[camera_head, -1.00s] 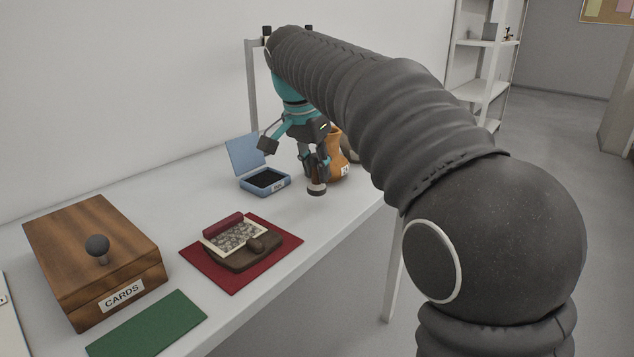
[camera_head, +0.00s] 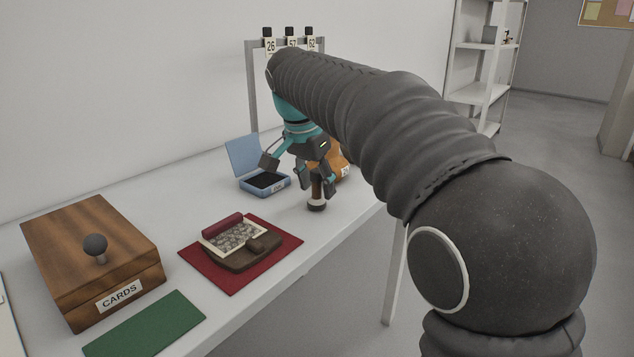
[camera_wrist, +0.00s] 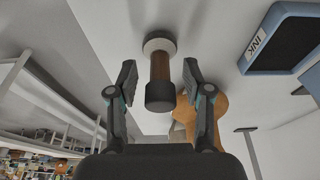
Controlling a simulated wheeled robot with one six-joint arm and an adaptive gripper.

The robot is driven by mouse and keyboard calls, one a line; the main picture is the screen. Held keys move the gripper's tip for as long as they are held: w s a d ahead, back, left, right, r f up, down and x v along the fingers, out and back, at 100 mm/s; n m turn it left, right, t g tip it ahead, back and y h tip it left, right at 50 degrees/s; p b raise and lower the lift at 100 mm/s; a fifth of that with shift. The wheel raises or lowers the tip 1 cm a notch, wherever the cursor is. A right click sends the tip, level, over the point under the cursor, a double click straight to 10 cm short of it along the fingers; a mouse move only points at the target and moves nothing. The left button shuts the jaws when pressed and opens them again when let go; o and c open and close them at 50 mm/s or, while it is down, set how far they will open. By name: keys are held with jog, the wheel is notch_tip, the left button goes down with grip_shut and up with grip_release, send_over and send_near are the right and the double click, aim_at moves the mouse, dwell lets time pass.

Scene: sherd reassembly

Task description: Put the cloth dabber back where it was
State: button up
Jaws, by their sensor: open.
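A brown-handled tool with a round, pale-rimmed base, which I take to be the cloth dabber (camera_head: 316,205), stands upright on the white table near its right edge. In the wrist view the dabber (camera_wrist: 160,68) shows its dark cap towards me and its base on the table. My gripper (camera_head: 316,187) is open, with one finger on each side of the handle. In the wrist view a gap shows between each finger of my gripper (camera_wrist: 158,82) and the handle.
An open blue ink pad (camera_head: 265,182) lies left of the dabber, an orange jar (camera_head: 338,165) close behind. A red mat (camera_head: 285,241) bears a brown block and patterned piece. A CARDS box (camera_head: 85,255) and green mat (camera_head: 150,325) are front left. A tagged rack (camera_head: 251,90) stands behind.

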jog(key=p+v, duration=0.3)
jog(key=v, duration=0.9)
jog(key=s+d+f+n+t+y, duration=0.15)
jog(key=s+d+f+n, duration=0.4)
jog(key=s+d, duration=0.75)
jog(key=s+d+f+n, duration=0.1)
jog(key=s+d+f, duration=0.2)
jog(key=s+f, duration=0.3)
jog(key=s+d+f+n+t, duration=0.1)
jog(key=s+d+f, duration=0.1)
jog(key=s+f, duration=0.4)
notch_tip(320, 180, down, 4)
jog(key=shift+s+d+f, duration=0.1)
jog(key=shift+s+d, duration=0.2)
jog(key=shift+d, duration=0.1)
jog(key=shift+t+y, duration=0.25)
